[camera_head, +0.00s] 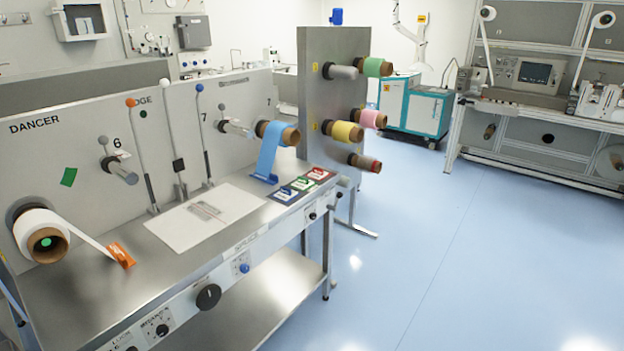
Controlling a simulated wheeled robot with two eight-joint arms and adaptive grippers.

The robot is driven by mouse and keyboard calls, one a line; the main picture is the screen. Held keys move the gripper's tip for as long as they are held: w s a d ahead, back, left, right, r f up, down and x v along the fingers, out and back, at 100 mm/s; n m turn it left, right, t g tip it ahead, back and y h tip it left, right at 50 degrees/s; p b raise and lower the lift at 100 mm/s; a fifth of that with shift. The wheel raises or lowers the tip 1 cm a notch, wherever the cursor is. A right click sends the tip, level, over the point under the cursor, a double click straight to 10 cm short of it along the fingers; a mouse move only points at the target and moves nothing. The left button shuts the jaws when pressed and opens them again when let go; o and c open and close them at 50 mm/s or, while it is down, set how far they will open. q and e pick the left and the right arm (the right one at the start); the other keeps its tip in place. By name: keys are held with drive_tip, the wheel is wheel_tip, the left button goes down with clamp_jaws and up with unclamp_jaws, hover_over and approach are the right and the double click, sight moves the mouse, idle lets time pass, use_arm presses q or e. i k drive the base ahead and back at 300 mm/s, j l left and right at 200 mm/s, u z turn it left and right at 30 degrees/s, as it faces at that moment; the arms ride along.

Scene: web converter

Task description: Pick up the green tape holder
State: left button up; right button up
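A small green holder (301,184) with a white piece on it lies near the right end of the steel bench. It sits in a row between a blue holder (284,195) on its left and a red holder (319,174) on its right, each also bearing a white piece. Neither of my grippers is in view.
The steel bench (75,296) also bears a pale plate (180,232), an orange holder (122,255) by a white roll (40,232), and a blue web (269,152) hanging to a blue foot. Upright levers stand behind. A grey panel with coloured rolls (348,131) stands beyond. The blue floor (440,260) at right is clear.

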sight(302, 183)
drive_tip(key=i+l, duration=0.6)
drive_tip(key=i, duration=0.15)
drive_tip(key=i+l, duration=0.55)
drive_tip(key=i, duration=0.25)
drive_tip(key=i+l, duration=0.6)
drive_tip(key=i, duration=0.15)
drive_tip(key=j+u, duration=0.05)
